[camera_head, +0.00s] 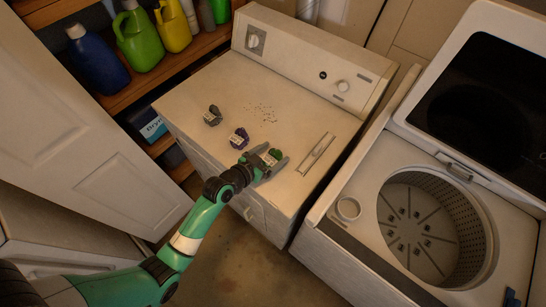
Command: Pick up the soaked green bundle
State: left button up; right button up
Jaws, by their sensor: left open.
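The small green bundle (272,155) with a pale label lies on the white dryer top (290,95), near its front edge. My left gripper (274,164) is open around or just over it, with one finger on each side; contact is too small to tell. The gripper partly hides the bundle. Whether the bundle is wet cannot be seen. My right gripper is not in view.
A purple bundle (239,138) and a grey bundle (212,116) lie up and left of the gripper. Dark specks (262,113) dot the dryer top. An open washer drum (425,232) is at right. Shelves with bottles (140,38) stand at upper left.

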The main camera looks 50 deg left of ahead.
aim_at(279, 149)
pick_arm(q)
jog(key=x, duration=0.4)
jog(key=shift+a+f, duration=0.1)
jog(key=shift+f, duration=0.05)
grip_shut()
